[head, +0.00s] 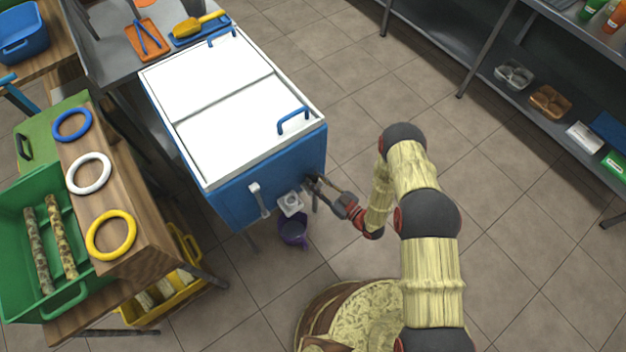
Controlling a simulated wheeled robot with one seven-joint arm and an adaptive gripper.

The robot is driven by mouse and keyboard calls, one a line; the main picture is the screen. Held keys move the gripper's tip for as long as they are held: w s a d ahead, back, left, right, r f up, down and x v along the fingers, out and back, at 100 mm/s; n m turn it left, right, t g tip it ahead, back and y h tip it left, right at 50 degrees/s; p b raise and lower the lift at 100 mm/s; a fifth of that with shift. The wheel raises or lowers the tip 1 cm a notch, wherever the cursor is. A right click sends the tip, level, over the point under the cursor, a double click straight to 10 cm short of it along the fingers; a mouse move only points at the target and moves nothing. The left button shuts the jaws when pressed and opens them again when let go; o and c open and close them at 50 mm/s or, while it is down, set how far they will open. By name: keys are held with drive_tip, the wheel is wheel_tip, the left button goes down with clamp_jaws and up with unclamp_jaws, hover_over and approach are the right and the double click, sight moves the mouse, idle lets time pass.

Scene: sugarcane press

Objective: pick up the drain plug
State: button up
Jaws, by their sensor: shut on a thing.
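My gripper (318,187) is at the lower right of the front face of the blue chest (235,200) with the white lid. It is shut on a small dark thing at its fingertips, which I take to be the drain plug. The plug is mostly hidden by the fingers and too small to make out. I cannot tell whether it is still seated in the chest or clear of it. A white square fitting (291,203) is just left of my gripper, with a purple jug (293,232) below it.
A wooden shelf with blue, white and yellow rings (110,235) and a green crate (20,260) stand at left. A round pale-topped thing (350,320) is at the bottom. A metal shelf (480,50) runs along the upper right. Tiled floor between is clear.

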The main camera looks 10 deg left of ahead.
clamp_jaws()
drive_tip(key=shift+w, duration=0.1)
drive_tip(key=shift+w+r, duration=0.1)
drive_tip(key=shift+r, duration=0.1)
